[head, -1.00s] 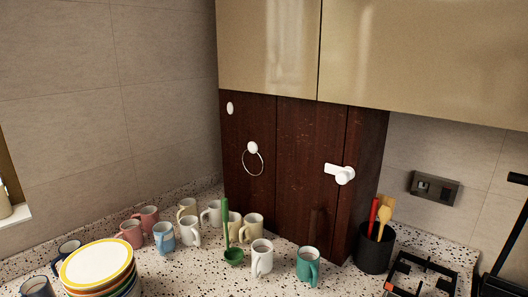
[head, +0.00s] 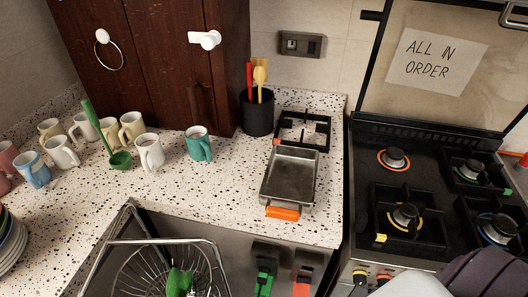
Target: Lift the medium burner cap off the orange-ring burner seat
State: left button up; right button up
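The orange-ring burner seat (head: 393,166) is at the back left of the black stove top in the head view. A dark round burner cap (head: 394,155) sits on it, inside the orange ring. No pan support stands over this burner. I cannot tell the cap's size class for certain. Neither of my grippers is in view; only a pale and dark arm part, likely mine, shows at the bottom right.
Yellow-ring (head: 405,216), green-ring (head: 471,170) and blue-ring (head: 498,229) burners have black pan supports. A loose pan support (head: 318,131) and a metal tray (head: 290,178) lie on the counter left of the stove. A utensil pot (head: 257,117) and several mugs stand farther left.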

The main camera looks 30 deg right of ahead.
aim_at(394, 153)
jog(key=z, duration=1.9)
